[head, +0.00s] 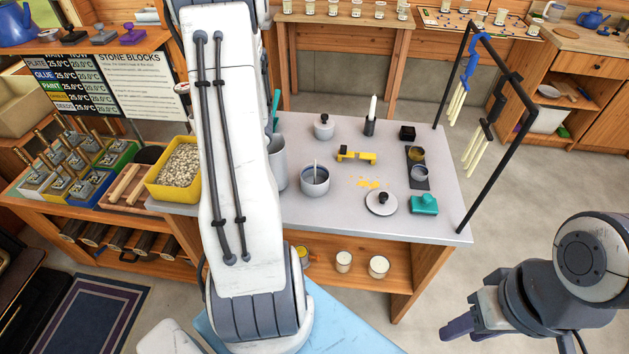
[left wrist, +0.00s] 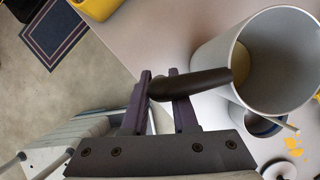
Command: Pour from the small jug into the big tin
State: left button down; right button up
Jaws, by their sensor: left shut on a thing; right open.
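A tall grey jug (head: 279,163) stands upright at the left of the grey worktable, partly hidden by my left arm. In the left wrist view the jug (left wrist: 281,85) is open at the top, with a little pale yellow content at the bottom. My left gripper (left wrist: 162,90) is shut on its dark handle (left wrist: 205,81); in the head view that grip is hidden. Two small round tins, one amber-toned (head: 417,153) and one silver (head: 420,173), sit on a dark strip; I cannot tell which is the big tin. My right gripper (head: 468,318) is open and empty, off the table's front right.
A grey pot (head: 315,180) with a stick stands close right of the jug. Yellow flakes (head: 364,183), a yellow tool (head: 356,156), a round lid (head: 381,202) and a teal block (head: 424,204) lie further right. A black rack (head: 488,130) edges the table's right side.

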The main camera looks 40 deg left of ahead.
dwell(0.5)
pick_arm(q)
notch_tip(320, 180, up, 3)
jog(key=p, duration=0.3)
jog(key=shift+r, duration=0.1)
jog(key=shift+w, duration=0.1)
dwell(0.5)
